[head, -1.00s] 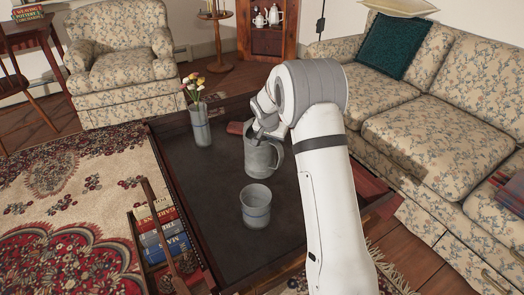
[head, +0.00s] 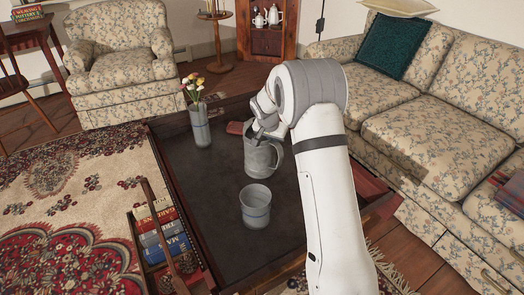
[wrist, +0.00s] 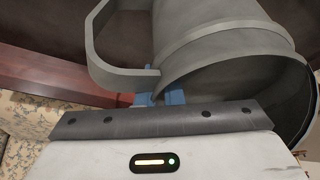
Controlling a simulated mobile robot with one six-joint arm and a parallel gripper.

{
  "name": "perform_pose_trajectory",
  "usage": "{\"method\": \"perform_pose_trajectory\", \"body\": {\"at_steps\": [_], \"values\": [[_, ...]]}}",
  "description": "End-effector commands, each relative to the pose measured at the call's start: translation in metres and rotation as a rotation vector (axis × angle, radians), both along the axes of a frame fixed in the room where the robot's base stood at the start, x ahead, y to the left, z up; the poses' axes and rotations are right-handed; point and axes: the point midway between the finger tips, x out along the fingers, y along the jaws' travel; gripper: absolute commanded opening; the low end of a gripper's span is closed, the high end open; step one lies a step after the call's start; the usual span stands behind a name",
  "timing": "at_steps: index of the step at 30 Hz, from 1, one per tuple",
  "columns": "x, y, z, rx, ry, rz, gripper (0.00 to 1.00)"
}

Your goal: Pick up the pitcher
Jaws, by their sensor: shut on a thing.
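The grey pitcher (head: 262,158) stands upright on the dark top of the low table (head: 222,240), in the middle of the head view. My gripper (head: 262,130) reaches it from above at its rim. In the wrist view the pitcher (wrist: 215,45) fills the upper right, with its handle (wrist: 100,50) at the left. The blue fingertips of my gripper (wrist: 160,97) are shut on the pitcher near its rim, close to where the handle joins. The far finger's contact is partly hidden. I cannot tell whether the pitcher's base is touching the table.
The sofa (head: 445,110) is to the right, and books (head: 162,230) are at the table's left side.

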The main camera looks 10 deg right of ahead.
Motion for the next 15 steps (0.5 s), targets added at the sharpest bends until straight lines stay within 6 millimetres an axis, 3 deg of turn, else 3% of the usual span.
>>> {"method": "perform_pose_trajectory", "body": {"at_steps": [15], "values": [[0.002, 0.0002, 0.0085, 0.0, -0.008, 0.001, 0.0]]}}
